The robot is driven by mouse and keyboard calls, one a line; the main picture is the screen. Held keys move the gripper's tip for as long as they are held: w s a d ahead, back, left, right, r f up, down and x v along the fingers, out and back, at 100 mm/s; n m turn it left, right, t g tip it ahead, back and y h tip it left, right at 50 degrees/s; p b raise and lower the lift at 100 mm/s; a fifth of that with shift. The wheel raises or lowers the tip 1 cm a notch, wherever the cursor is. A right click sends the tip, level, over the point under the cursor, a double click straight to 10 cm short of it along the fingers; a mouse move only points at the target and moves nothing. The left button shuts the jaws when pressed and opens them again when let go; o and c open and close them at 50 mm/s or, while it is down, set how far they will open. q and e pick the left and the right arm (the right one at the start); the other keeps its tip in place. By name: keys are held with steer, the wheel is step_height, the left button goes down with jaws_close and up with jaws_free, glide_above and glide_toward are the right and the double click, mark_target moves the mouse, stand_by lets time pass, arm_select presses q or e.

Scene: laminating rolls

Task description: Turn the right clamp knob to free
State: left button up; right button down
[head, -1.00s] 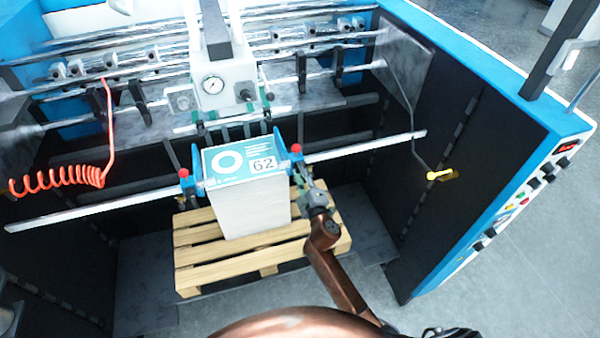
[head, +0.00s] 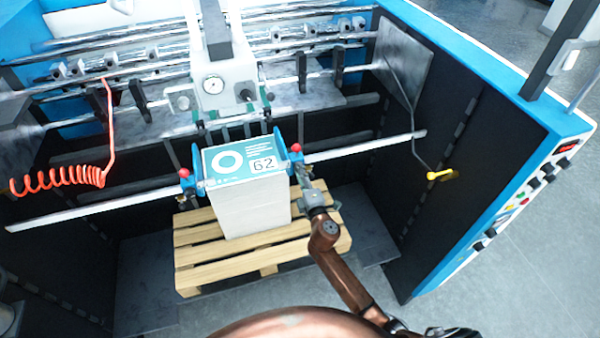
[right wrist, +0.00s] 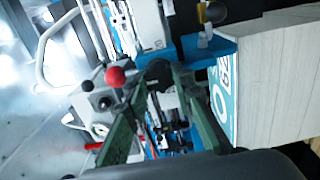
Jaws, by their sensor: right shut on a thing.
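The right clamp knob (head: 296,148) has a red ball top and sits on a blue bracket at the right edge of the paper stack (head: 250,205). My right gripper (head: 301,173) reaches up from below right and is shut at this clamp, just under the red ball. In the right wrist view its green fingers (right wrist: 160,72) converge at the clamp, with a red ball (right wrist: 115,77) beside the left finger. The fingers hide the exact contact. A matching left clamp knob (head: 184,174) stands at the stack's left edge. My left gripper is not in view.
The stack stands on a wooden pallet (head: 190,265) inside the blue machine. A long metal bar (head: 370,143) runs behind the clamps. A gauge unit (head: 212,86) hangs above. A yellow-handled lever (head: 440,175) is at right, and a coiled orange hose (head: 60,180) at left.

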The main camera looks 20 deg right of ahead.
steer(key=c, duration=1.7)
jaws_free()
steer(key=shift+o, duration=0.2)
steer(key=shift+s, duration=0.1)
steer(key=s, duration=1.1)
steer(key=shift+s+d, duration=0.25)
steer(key=shift+s, duration=0.15)
